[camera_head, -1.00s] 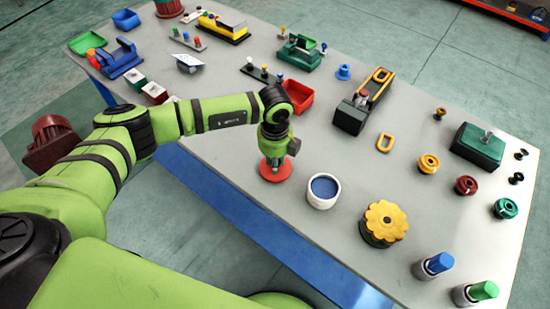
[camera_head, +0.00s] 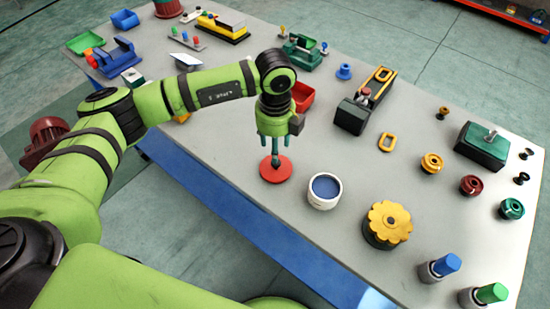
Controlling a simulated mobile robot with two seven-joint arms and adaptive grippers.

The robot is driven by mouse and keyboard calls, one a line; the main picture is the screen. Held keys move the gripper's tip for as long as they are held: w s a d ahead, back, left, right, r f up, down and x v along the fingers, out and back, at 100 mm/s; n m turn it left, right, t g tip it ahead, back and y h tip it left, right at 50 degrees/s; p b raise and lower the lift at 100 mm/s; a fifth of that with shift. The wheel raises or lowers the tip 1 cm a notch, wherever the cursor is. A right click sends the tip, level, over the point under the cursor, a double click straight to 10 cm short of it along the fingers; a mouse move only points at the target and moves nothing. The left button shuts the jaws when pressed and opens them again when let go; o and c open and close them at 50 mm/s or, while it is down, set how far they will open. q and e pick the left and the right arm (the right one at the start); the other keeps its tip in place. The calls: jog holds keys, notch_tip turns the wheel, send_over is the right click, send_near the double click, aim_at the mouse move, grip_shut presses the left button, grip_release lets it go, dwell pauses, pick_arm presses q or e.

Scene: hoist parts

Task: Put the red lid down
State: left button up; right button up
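The red lid (camera_head: 275,172), a flat red disc, lies on the grey table near its front edge, left of the white round container with a blue inside (camera_head: 323,190). A small dark teal post, which looks like its knob, stands up at its middle. My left gripper (camera_head: 275,147) points straight down just above the lid. Its fingers are spread apart and hold nothing that I can see, with the tips around or just above the post. My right gripper is not in view.
A yellow knobbed wheel (camera_head: 388,222) stands right of the white container. Blue-topped (camera_head: 444,265) and green-topped (camera_head: 488,294) cylinders stand near the front right edge. A red bin (camera_head: 302,96) is behind the gripper. The tabletop right of the lid's back is clear.

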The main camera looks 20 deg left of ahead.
pick_arm(q)
jog(key=shift+r+b, duration=0.65)
jog(key=shift+r, duration=1.95)
jog(key=shift+d, duration=0.1)
